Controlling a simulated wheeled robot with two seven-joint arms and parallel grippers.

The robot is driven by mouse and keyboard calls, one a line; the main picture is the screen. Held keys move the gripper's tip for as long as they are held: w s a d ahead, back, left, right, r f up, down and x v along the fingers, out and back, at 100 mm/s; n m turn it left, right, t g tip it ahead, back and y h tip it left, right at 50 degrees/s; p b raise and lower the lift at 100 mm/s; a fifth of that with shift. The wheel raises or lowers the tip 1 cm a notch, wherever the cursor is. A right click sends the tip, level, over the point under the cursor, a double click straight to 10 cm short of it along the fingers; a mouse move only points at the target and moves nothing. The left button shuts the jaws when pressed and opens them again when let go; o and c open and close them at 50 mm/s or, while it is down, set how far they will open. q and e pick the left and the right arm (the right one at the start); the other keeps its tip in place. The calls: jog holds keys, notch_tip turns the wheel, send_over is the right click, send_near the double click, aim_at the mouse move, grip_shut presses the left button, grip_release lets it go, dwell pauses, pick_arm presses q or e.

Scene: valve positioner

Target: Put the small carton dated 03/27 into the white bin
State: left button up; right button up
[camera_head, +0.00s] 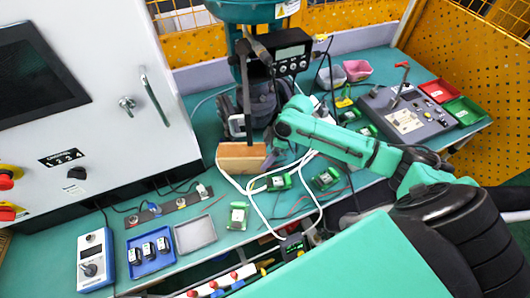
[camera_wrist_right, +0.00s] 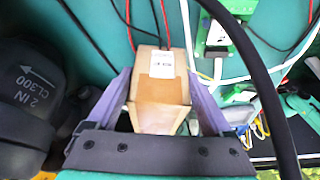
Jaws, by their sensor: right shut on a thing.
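The small carton (camera_head: 242,158) is a tan box in front of the dark valve body in the head view. In the right wrist view the carton (camera_wrist_right: 160,88) sits between the two fingers of my right gripper (camera_wrist_right: 158,78), which is shut on it. A white label on it carries a printed line too small to read surely. In the head view my right gripper (camera_head: 262,150) is partly hidden at the carton. I cannot tell the carton's exact height over the bench. My left gripper is not in view.
A pink bin (camera_head: 357,70), red tray (camera_head: 438,91) and green tray (camera_head: 465,110) stand at the back right. The valve body (camera_wrist_right: 30,95) is close beside my right gripper. Green terminal blocks (camera_head: 325,178) and loose cables lie in front. A grey tray (camera_head: 213,243) is at front left.

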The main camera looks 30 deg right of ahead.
jog(key=o, duration=1.4)
jog(key=shift+f, duration=0.1)
